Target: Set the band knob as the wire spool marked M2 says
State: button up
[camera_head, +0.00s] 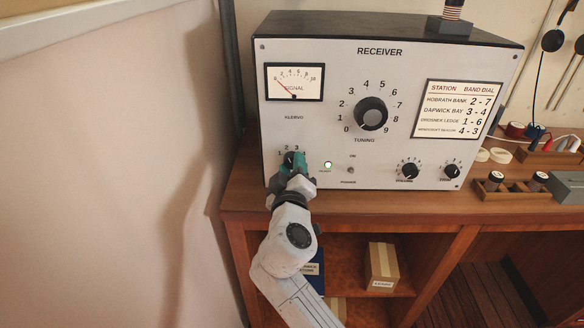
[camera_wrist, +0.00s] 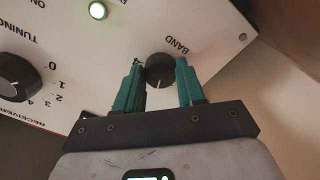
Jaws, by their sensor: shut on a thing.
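The band knob (camera_wrist: 159,68) is small and black, at the receiver's lower left. My gripper (camera_wrist: 158,66) has its two teal fingers on either side of it, shut on it. In the wrist view the knob's pale pointer line faces the picture's bottom, towards my gripper, and a 4 shows beside the left finger. In the head view my gripper (camera_head: 292,163) hides most of the knob; 1, 2 and 3 show above it. Two dark wire spools with pale tops, a left one (camera_head: 494,181) and a right one (camera_head: 536,182), stand in a wooden rack; no M2 mark is readable.
The receiver (camera_head: 340,150) stands on a wooden desk. Its large tuning knob (camera_head: 370,114) points near 0. A station card (camera_head: 458,110) lists band-dial pairs. The green lamp (camera_head: 327,164) is lit beside the power switch (camera_head: 350,170). A wall is close on the left.

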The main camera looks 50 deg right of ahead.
jog(key=o, duration=1)
jog(key=shift+o, duration=0.2)
jog(key=shift+a, duration=0.1)
jog(key=b+v, duration=0.2)
jog(key=v, duration=0.8)
jog(key=shift+s+a, duration=0.25)
jog(key=s+d+f+g+y, duration=0.1)
jog(key=s+f+g+y, duration=0.25)
jog(key=f, duration=0.55)
jog(key=s+d+f+g+y, duration=0.1)
jog(key=s+f+g+y, duration=0.15)
jog(key=s+f, duration=0.45)
jog(key=s+a+f+g+y, duration=0.2)
jog(key=s+a+f+y, duration=0.2)
jog(key=f, duration=0.2)
jog(key=s+a+f+n+g+y, duration=0.1)
jog(key=s+a+f+g+y, duration=0.1)
jog(key=s+a+f+y, duration=0.2)
notch_tip(320, 180, down, 2)
jog(key=shift+s+a+f, duration=0.1)
jog(key=shift+s+a, duration=0.1)
jog(key=shift+s, duration=0.4)
